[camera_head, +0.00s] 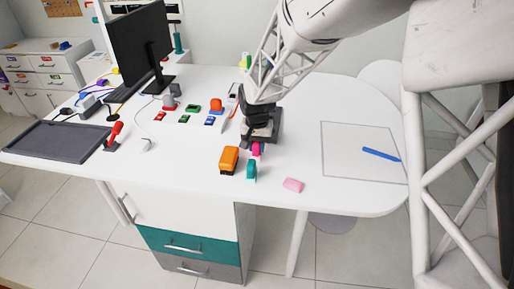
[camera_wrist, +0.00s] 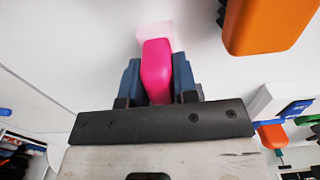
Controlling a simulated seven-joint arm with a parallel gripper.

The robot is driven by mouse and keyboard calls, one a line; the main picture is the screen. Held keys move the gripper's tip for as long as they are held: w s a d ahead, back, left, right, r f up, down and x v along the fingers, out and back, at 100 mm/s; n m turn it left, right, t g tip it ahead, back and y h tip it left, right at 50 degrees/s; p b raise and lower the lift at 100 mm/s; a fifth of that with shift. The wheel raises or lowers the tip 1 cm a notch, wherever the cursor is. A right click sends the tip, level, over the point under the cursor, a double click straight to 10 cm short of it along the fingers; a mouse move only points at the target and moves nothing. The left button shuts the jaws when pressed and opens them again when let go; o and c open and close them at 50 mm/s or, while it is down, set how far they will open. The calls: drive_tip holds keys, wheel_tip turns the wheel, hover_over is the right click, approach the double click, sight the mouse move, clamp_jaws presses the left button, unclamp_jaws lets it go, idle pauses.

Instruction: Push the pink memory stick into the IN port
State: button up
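My gripper (camera_head: 257,146) is low over the desk, right of an orange block. In the wrist view its two dark blue fingers (camera_wrist: 158,78) press against both sides of the bright pink memory stick (camera_wrist: 157,68). The stick also shows under the gripper in the head view (camera_head: 256,150). A pale pink patch (camera_wrist: 154,34) shows just beyond the stick's tip in the wrist view; I cannot tell whether it belongs to the stick. The IN port cannot be made out in either view.
The orange block (camera_head: 229,159) and a teal piece (camera_head: 251,170) stand close to my gripper. A pale pink block (camera_head: 293,185) lies near the front edge. A blue pen (camera_head: 380,154) lies at right. A monitor (camera_head: 140,42) and several small coloured items stand left.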

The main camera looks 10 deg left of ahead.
clamp_jaws()
unclamp_jaws()
clamp_jaws()
drive_tip(key=shift+r, duration=1.4)
idle(1.1)
drive_tip(key=shift+r, duration=1.75)
drive_tip(key=shift+r, duration=0.15)
idle(0.5)
